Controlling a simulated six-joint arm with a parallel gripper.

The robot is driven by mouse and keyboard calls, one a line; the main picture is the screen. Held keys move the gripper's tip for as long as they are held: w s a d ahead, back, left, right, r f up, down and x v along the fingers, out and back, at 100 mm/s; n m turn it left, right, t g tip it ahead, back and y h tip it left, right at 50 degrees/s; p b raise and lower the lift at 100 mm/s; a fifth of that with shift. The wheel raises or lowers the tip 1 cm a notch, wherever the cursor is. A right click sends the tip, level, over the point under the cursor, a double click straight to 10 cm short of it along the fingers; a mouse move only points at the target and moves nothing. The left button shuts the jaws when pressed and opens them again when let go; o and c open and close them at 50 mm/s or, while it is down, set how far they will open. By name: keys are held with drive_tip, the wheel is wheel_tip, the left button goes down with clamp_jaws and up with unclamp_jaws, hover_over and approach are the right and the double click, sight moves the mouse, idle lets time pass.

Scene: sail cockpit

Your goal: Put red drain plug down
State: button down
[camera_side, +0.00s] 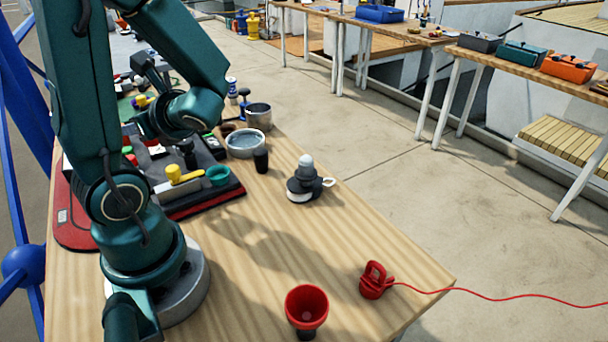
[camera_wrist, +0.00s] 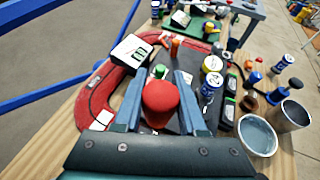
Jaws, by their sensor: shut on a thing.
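The red drain plug (camera_wrist: 161,103) shows in the wrist view as a rounded red piece between the two fingers of my gripper (camera_wrist: 160,92). My gripper is shut on it and holds it over the dark mat (camera_wrist: 178,68). The plug's lower end is hidden in this view. In the side view my gripper (camera_side: 146,126) is over the mat area at the left, partly hidden by my arm, and I cannot clearly make out the plug there.
A green cap (camera_wrist: 133,73), a white box (camera_wrist: 130,50) and cans (camera_wrist: 211,86) lie close by. Metal bowls (camera_wrist: 257,136) stand to the right. A yellow-handled tool (camera_side: 182,174) lies on the mat's near part.

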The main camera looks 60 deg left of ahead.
drive_tip(key=w+f, duration=0.2)
drive_tip(key=w, duration=0.1)
drive_tip(key=w+f, duration=0.2)
drive_tip(key=w, duration=0.1)
drive_tip(key=w+d+f, duration=0.1)
drive_tip(key=w+f, duration=0.1)
drive_tip(key=w, duration=0.1)
drive_tip(key=shift+w+d, duration=0.1)
drive_tip(key=shift+w, duration=0.25)
drive_tip(key=shift+f, duration=1.95)
drive_tip(key=shift+f, duration=0.2)
